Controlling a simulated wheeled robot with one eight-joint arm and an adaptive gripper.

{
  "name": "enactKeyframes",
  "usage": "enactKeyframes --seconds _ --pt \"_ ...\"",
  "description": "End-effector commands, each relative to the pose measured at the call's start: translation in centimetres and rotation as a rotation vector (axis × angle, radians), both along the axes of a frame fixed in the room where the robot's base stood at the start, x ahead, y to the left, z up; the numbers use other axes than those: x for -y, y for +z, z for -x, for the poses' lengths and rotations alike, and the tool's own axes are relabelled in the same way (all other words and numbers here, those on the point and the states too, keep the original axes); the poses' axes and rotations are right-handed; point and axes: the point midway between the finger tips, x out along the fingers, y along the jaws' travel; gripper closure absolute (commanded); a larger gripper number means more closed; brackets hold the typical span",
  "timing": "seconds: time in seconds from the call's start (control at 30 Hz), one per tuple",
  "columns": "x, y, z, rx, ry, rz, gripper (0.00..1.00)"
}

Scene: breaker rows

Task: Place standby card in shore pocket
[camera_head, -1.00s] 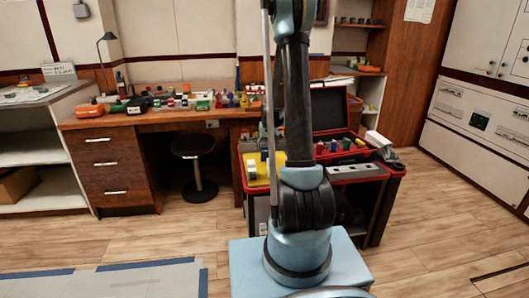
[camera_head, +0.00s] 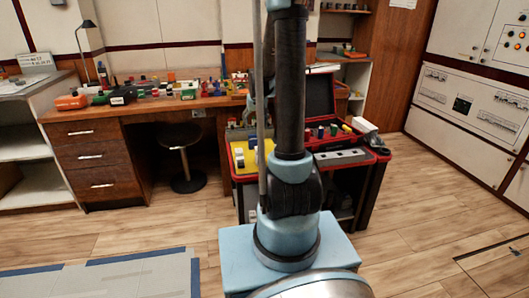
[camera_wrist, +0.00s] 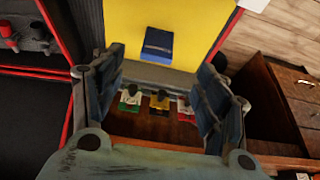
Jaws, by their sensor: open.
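In the wrist view my gripper (camera_wrist: 164,95) is open, with its two dark fingers spread and nothing seen held between them. Beyond the fingers is a yellow panel (camera_wrist: 190,25) with a blue block (camera_wrist: 157,45) on it. Below the panel, several small dark-topped pieces with coloured tags show between the fingers: green and white (camera_wrist: 130,98), yellow (camera_wrist: 158,102), red and white (camera_wrist: 185,106). I cannot tell which thing is the standby card or the shore pocket. In the head view the gripper is not seen.
A red-edged tool cart (camera_head: 345,160) with an open lid stands behind my arm. A wooden desk (camera_head: 90,165) holds several small items, with a stool (camera_head: 187,165) at its front. White electrical cabinets (camera_head: 470,100) line the right.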

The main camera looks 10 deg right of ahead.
Motion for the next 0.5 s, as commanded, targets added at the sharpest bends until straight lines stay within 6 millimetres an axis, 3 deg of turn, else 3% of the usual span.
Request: enactKeyframes --seconds 0.2,0.5 --pt "-0.3 2.9 6.0 -0.026 0.003 0.000 0.32" --pt "-0.6 5.3 14.5 -0.063 0.007 0.002 0.32"
